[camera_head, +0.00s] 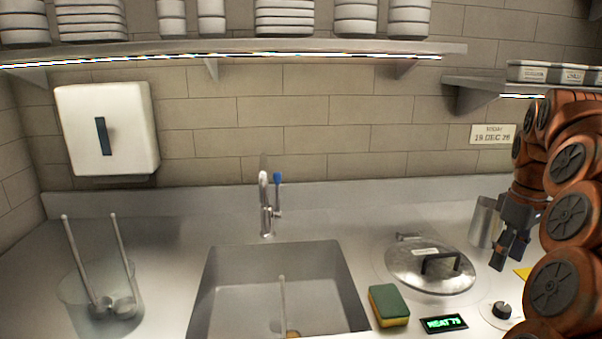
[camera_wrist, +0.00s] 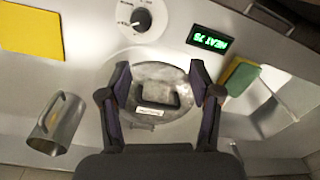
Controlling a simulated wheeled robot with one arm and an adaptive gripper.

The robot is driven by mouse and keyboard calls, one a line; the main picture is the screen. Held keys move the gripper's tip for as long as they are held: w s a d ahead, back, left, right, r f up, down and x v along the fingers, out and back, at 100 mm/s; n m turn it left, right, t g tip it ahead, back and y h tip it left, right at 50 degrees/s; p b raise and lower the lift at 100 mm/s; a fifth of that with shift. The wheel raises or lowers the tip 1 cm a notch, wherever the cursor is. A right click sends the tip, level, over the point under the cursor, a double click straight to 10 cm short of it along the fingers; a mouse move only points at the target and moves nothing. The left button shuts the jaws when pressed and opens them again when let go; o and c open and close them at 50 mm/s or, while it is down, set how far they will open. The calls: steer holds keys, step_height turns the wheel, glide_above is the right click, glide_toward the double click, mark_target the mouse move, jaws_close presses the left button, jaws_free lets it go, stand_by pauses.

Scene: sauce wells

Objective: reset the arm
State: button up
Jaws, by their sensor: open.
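My arm reaches in from the right in the head view, and my gripper (camera_head: 511,252) hangs above the counter near the steel jug. In the wrist view my gripper (camera_wrist: 163,88) is open, with its fingers spread and nothing between them. Below and beyond the fingers is a round steel lid (camera_head: 430,265) with a black handle, lying on the counter. The lid (camera_wrist: 157,90) shows between the fingers in the wrist view, with clear space apart from them.
A steel jug (camera_head: 486,222), a knob (camera_head: 502,310), a green display (camera_head: 443,323) and a sponge (camera_head: 389,305) surround the lid. A clear container (camera_head: 75,290) with two ladles stands left. Shelves (camera_head: 230,48) hang above.

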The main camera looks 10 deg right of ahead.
steer(key=s+a+r+p, duration=0.1)
steer(key=s+a+p, duration=0.15)
steer(key=a, duration=0.75)
steer(key=s+a+p, duration=0.1)
steer(key=s+a, duration=0.2)
steer(key=a, duration=0.7)
steer(key=s+a+f+m+p, duration=0.1)
steer(key=s+a+f, duration=0.1)
steer(key=s, duration=0.4)
steer(key=s+a+f+m+g+p, duration=0.1)
steer(key=s+a+f, duration=0.2)
steer(key=s, duration=0.4)
steer(key=s+a+f+m+p, duration=0.1)
steer(key=s+a+f+p, duration=0.1)
steer(key=s+a, duration=0.2)
steer(key=s, duration=0.2)
steer(key=shift+s+a+f+m+g+h, duration=0.3)
steer(key=shift+a+m, duration=0.1)
